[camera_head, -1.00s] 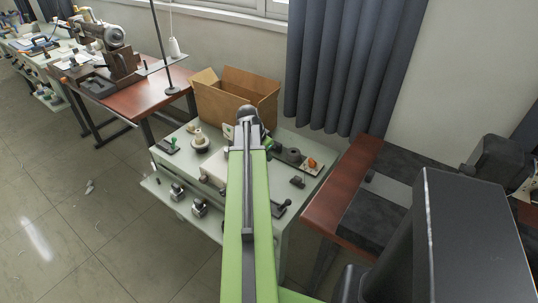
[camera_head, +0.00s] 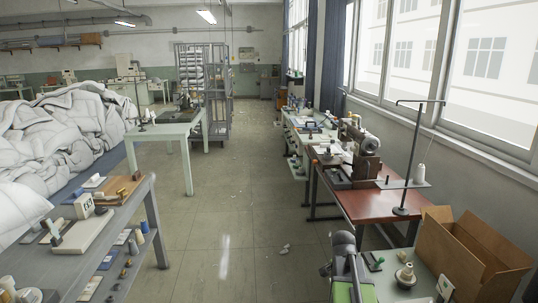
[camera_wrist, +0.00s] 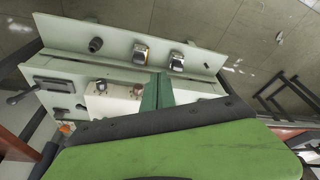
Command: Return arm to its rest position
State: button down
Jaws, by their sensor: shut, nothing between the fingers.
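My arm shows at the bottom of the head view, right of centre, as a green link with a dark grey rounded joint (camera_head: 345,262). It stands beside the pale workbench with the cardboard box. In the wrist view, my gripper (camera_wrist: 157,92) shows as narrow green fingers, closed together with nothing held. Behind them is a pale green-white bench (camera_wrist: 120,50) with a lower shelf holding small metal-and-black parts. A wide green part of my arm fills the bottom of the wrist view. The gripper tips are not clear in the head view.
A cardboard box (camera_head: 465,250) stands at the right, before a red-brown sewing table (camera_head: 375,205). A grey bench (camera_head: 105,222) with tools is at the left, with a white duvet heap (camera_head: 60,130) behind it. The aisle floor (camera_head: 235,200) between is mostly clear.

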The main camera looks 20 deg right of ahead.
jog(key=w+a+r+n+y+p, duration=0.1)
jog(key=w+a+n, duration=0.15)
jog(key=a, duration=0.85)
jog(key=w+a+r+n+y+p, duration=0.15)
jog(key=a+n, duration=0.25)
jog(key=a, duration=0.7)
jog(key=s+a+n, duration=0.4)
jog(key=a+n, duration=0.5)
jog(key=a, duration=0.3)
jog(key=shift+s+g+y, duration=0.3)
jog(key=shift+g+y, duration=0.1)
jog(key=shift+y, duration=0.05)
